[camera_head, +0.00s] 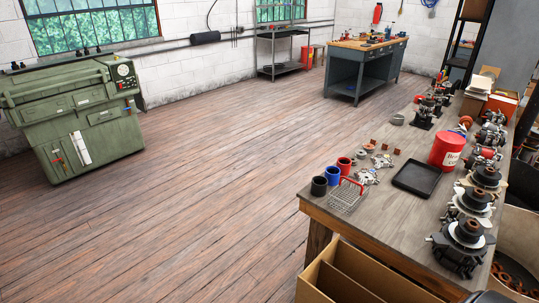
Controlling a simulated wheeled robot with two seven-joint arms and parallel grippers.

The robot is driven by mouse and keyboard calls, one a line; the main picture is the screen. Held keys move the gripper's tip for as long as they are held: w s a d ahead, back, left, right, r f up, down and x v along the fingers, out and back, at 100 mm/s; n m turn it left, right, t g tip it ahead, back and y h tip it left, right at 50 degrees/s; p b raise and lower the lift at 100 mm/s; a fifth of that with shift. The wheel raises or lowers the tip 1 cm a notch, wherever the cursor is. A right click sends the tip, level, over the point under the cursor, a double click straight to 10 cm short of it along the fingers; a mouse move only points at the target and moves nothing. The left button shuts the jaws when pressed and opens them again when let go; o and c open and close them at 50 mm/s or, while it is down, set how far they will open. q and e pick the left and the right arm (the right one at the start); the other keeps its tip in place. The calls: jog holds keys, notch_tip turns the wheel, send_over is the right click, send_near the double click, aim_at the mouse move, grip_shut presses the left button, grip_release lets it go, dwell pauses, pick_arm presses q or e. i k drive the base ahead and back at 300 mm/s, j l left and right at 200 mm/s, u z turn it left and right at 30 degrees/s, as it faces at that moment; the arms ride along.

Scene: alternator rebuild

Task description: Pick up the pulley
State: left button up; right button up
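Neither of my grippers is in view. A wooden workbench (335,210) at the right carries many alternator parts. I cannot tell for sure which one is the pulley. A small grey ring-shaped part (397,119) lies near the bench's left edge, toward the back. Another small round part (369,148) lies nearer, beside silvery housing pieces (366,176). Small rust-brown pieces (385,147) lie next to these. Several dark alternator assemblies (466,243) stand in a row along the bench's right side.
Red, blue and black cups (319,186), a wire basket (347,196), a black tray (416,178) and a red canister (446,151) stand on the bench. An open cardboard box (350,280) is at its near end. A green machine (78,120) stands far left. The middle floor is clear.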

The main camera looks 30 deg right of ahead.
aim_at(355, 161)
jog(key=i+j, duration=0.2)
jog(key=i, duration=0.15)
jog(key=i+j, duration=0.2)
jog(key=i, duration=0.2)
jog(key=i+j, duration=0.2)
jog(key=i, duration=0.15)
jog(key=i+z, duration=0.25)
jog(key=z, duration=0.2)
jog(key=i+z, duration=0.2)
jog(key=z, duration=0.2)
jog(key=i+j+z, duration=0.1)
jog(key=i+z, duration=0.15)
jog(key=z, duration=0.2)
jog(key=i+j+z, duration=0.15)
jog(key=z, duration=0.3)
